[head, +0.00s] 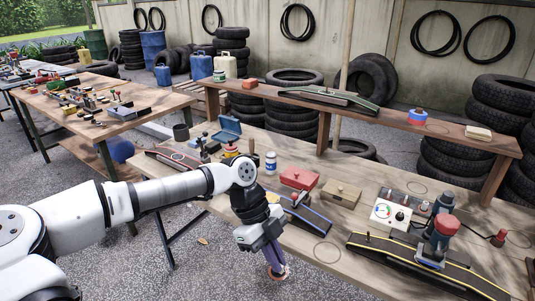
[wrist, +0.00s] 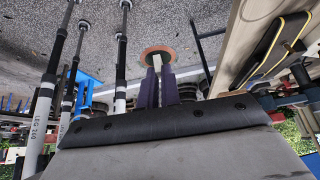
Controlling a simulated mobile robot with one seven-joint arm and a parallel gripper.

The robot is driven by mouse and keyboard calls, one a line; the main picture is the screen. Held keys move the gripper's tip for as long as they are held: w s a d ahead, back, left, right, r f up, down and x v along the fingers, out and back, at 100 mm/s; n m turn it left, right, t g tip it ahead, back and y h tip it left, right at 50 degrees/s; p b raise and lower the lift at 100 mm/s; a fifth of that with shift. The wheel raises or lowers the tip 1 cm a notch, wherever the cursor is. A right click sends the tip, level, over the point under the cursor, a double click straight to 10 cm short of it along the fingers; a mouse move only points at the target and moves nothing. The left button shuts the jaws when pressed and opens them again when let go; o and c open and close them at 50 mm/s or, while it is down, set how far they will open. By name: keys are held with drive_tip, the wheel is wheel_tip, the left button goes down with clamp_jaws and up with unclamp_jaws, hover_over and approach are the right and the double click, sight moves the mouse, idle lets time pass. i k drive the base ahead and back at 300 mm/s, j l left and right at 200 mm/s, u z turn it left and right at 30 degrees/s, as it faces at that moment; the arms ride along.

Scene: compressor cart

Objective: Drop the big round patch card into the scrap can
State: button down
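The big round patch card (wrist: 150,52), a disc with an orange-brown rim and a greenish part, is at the fingertips of my gripper (wrist: 160,72) in the wrist view. The fingers are close together and appear shut on it. In the head view the gripper (head: 270,253) points down in front of the bench's front edge, with the card (head: 278,272) at its tip above the gravel. A dark grey can (head: 181,132) stands at the bench's far left end; I cannot tell whether it is the scrap can.
The workbench (head: 345,262) holds a red box (head: 299,179), a wooden box (head: 341,193), a gauge box (head: 390,214) and a black track with yellow edging (head: 425,267). A raised shelf (head: 450,130) runs behind. Gravel floor is open at the front left.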

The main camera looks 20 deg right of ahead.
sight(184, 137)
drive_tip(key=i+l, duration=0.2)
drive_tip(key=i, duration=0.35)
drive_tip(key=i+l, duration=0.25)
drive_tip(key=i, duration=0.25)
